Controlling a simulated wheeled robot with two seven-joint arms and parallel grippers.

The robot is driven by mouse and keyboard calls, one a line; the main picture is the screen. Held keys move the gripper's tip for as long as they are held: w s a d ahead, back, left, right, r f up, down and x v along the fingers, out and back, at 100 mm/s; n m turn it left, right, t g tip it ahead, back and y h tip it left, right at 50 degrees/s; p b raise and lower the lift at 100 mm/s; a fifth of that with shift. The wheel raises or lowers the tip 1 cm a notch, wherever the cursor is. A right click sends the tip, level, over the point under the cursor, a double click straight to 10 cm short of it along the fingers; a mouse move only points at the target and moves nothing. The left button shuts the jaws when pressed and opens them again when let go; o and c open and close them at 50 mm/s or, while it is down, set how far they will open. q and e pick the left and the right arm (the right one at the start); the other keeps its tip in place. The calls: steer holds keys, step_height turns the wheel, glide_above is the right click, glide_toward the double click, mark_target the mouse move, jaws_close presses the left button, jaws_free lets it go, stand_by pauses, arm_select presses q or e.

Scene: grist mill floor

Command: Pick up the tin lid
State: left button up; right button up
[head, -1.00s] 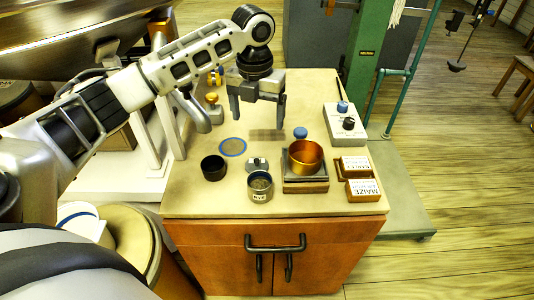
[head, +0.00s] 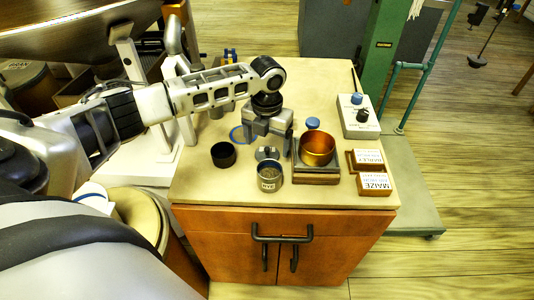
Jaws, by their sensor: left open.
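The tin lid, seemingly the small grey metal piece with a dark knob (head: 267,153), lies on the bench top just behind the open tin (head: 269,178). Nothing is held. My right gripper is not in view.
A copper pan (head: 318,145) on a scale stands close right of the gripper, with a blue-topped piece (head: 312,123) behind it. A black cup (head: 223,155) is at left. Labelled wooden blocks (head: 375,184) and a control box (head: 358,120) are at right.

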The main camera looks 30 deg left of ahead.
arm_select(q)
step_height(320, 180, down, 2)
steer(key=shift+f, duration=0.15)
steer(key=c, duration=1)
steer(key=shift+c, duration=0.2)
